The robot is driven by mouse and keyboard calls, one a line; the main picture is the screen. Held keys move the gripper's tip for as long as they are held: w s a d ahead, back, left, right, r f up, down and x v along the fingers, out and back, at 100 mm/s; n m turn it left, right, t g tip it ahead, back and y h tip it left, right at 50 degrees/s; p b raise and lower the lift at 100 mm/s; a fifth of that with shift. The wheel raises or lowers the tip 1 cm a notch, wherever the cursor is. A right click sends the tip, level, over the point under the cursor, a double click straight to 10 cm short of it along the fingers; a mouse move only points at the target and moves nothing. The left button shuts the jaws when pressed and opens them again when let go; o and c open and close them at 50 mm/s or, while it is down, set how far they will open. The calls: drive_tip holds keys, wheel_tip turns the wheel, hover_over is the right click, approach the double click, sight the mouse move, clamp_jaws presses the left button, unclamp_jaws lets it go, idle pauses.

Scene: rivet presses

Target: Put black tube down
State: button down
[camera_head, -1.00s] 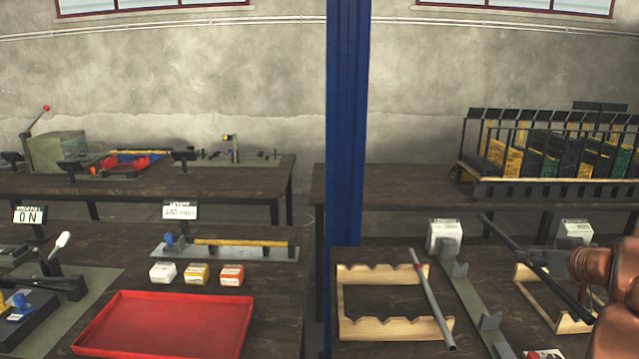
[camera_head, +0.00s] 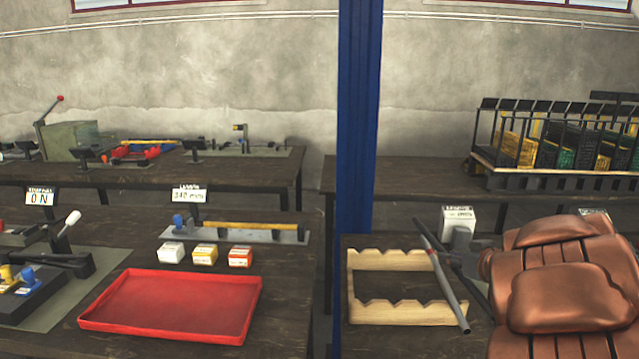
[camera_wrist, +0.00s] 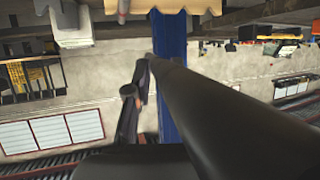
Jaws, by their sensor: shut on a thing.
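The black tube (camera_head: 476,291) shows in the head view as a short dark length between the grey tube and my arm; the arm hides the rest. In the wrist view the black tube (camera_wrist: 235,115) runs large and slanted across the right half. My gripper (camera_wrist: 143,95) is shut on it, with dark finger parts against its left side. The gripper is mostly hidden in the head view. A wooden rack with notched rails (camera_head: 400,260) stands on the right table. A grey tube (camera_head: 448,290) lies across its right end, just left of the black tube.
A white labelled box (camera_head: 458,224) stands behind the rack. A blue post (camera_head: 358,120) rises between the tables. The left table holds a red tray (camera_head: 170,305) and small boxes (camera_head: 204,254). Crates on a rack (camera_head: 560,150) stand at the back right.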

drive_tip(key=w+a+f+b, duration=0.1)
drive_tip(key=a+f+b, duration=0.1)
drive_tip(key=a+f, duration=0.3)
drive_tip(key=a+f+b, duration=0.2)
drive_tip(key=a, duration=0.5)
wheel_tip(320, 180, up, 20)
drive_tip(key=p, duration=1.9)
drive_tip(key=shift+f+n+p, duration=0.2)
drive_tip(key=shift+n+p, duration=0.2)
